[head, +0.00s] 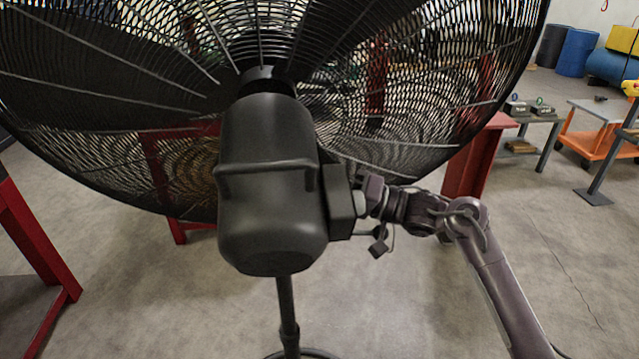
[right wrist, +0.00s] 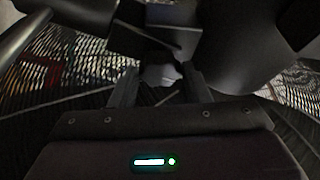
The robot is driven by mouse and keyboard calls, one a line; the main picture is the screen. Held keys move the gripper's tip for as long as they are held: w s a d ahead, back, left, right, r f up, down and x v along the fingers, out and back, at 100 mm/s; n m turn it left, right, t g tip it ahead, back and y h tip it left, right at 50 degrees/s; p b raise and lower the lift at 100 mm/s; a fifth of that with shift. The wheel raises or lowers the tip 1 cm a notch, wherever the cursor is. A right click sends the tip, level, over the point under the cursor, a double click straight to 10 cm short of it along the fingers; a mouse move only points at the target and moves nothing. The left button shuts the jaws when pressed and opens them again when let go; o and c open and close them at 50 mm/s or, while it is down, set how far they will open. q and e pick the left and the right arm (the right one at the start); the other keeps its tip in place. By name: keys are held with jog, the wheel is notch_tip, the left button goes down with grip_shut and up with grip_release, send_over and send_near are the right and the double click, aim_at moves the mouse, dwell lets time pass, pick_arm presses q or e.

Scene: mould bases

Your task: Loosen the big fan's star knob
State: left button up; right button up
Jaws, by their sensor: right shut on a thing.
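The big black fan (head: 268,180) fills the left and middle of the head view, with its motor housing towards me and its cage behind. A boxy bracket (head: 340,205) sits on the housing's right side. My right gripper (head: 364,198) reaches this side from the right. In the right wrist view my right gripper (right wrist: 158,84) has its two fingers on either side of a small grey piece, the star knob (right wrist: 160,74), and is shut on it. The knob's lobes are too dark to make out. My left gripper is not in view.
The fan's pole (head: 287,310) runs down to a round base on the floor. A red frame (head: 35,245) stands at left and a red post (head: 475,165) behind my right arm. Benches (head: 540,125) and blue drums (head: 575,52) are far right.

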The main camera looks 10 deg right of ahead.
jog(key=shift+c, duration=0.3)
jog(key=shift+w+f+n+g+y+b, duration=0.1)
jog(key=shift+n+g+y+b, duration=0.45)
jog(key=shift+n+b, duration=1)
jog(key=shift+w+f+n+g+y+b, duration=0.1)
jog(key=shift+n+g+y+b, duration=0.45)
jog(key=shift+n+b, duration=1)
jog(key=shift+w+f+n+g+y+b, duration=0.1)
jog(key=shift+n+g+y+b, duration=0.2)
jog(key=shift+n+g+b, duration=0.85)
jog(key=shift+n+t+b, duration=0.4)
jog(key=shift+n+t, duration=0.05)
jog(key=o, duration=1)
jog(key=shift+r, duration=0.1)
